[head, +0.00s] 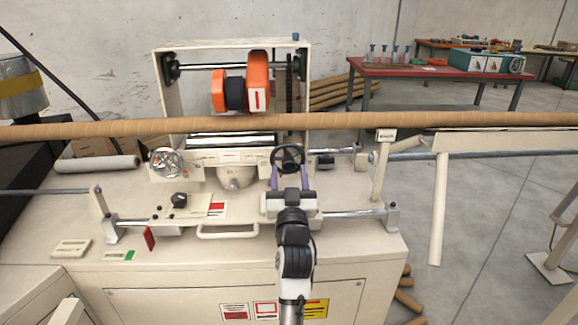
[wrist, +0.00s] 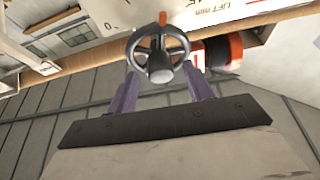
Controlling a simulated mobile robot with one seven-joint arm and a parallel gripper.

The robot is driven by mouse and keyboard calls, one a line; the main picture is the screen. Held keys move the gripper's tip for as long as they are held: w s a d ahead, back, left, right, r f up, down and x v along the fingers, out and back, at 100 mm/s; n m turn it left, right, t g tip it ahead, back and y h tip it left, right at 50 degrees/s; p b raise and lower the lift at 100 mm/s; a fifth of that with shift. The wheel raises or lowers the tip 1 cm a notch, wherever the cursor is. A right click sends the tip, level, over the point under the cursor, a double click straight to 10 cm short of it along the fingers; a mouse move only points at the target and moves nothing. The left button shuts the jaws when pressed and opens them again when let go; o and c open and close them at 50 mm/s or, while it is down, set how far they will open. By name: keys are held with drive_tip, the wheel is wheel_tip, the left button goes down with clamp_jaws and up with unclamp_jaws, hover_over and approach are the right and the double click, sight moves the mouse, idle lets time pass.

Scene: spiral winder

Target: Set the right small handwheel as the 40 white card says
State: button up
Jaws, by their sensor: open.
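The right small handwheel (head: 287,157) is dark, with spokes and a round hub, on the front of the winder. It also shows in the wrist view (wrist: 158,50), with a red mark at the top of its rim. My gripper (head: 288,174) is open in front of it, its purple fingers spread to either side of the wheel's lower part. In the wrist view my gripper (wrist: 160,72) frames the wheel; I cannot tell whether the fingers touch the rim. A pale plate with partly cut-off "mm" lettering (wrist: 212,12) lies above the wheel. I cannot read a 40 on any card.
A chrome handwheel (head: 168,162) sits at the left. A long brown tube (head: 400,120) crosses above the bed. Orange rolls (head: 257,80) hang in the frame behind. A white and red card (head: 216,209) and a black knob (head: 179,200) are on the front of the machine.

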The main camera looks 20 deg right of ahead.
drive_tip(key=shift+w+d+r, duration=0.1)
drive_tip(key=shift+w+r, duration=0.1)
drive_tip(key=shift+w, duration=0.35)
drive_tip(key=c, duration=1)
drive_tip(key=shift+o, duration=0.2)
